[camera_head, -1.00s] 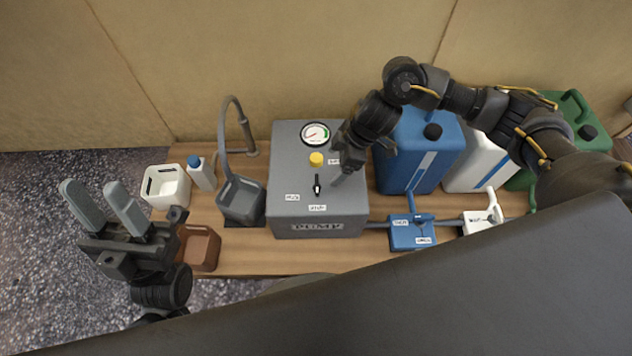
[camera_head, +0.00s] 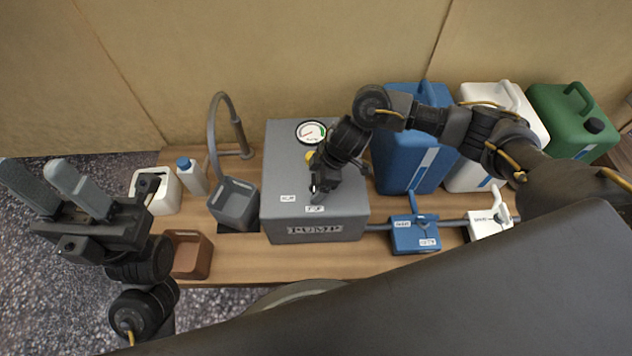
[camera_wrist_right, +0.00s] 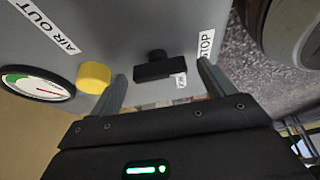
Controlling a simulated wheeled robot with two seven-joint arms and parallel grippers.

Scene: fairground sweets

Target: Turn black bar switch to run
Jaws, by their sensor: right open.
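The black bar switch (camera_wrist_right: 158,68) is on the grey pump box (camera_head: 280,215), with a small white mark near one end of its bar. In the right wrist view my right gripper (camera_wrist_right: 161,72) is open, one finger on each side of the bar, with gaps visible. A STOP label (camera_wrist_right: 204,48) lies just beyond the right finger. In the head view my right gripper (camera_head: 316,188) is over the box face and mostly hides the switch. I cannot read a run label. My left gripper (camera_head: 55,188) is open and empty at the far left.
A yellow knob (camera_wrist_right: 93,77), a gauge (camera_wrist_right: 38,88) and an AIR OUT label (camera_wrist_right: 48,25) are beside the switch. Blue (camera_head: 410,150), white (camera_head: 481,163) and green (camera_head: 570,115) canisters stand right of the pump. A grey cup (camera_head: 235,204) sits left of it.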

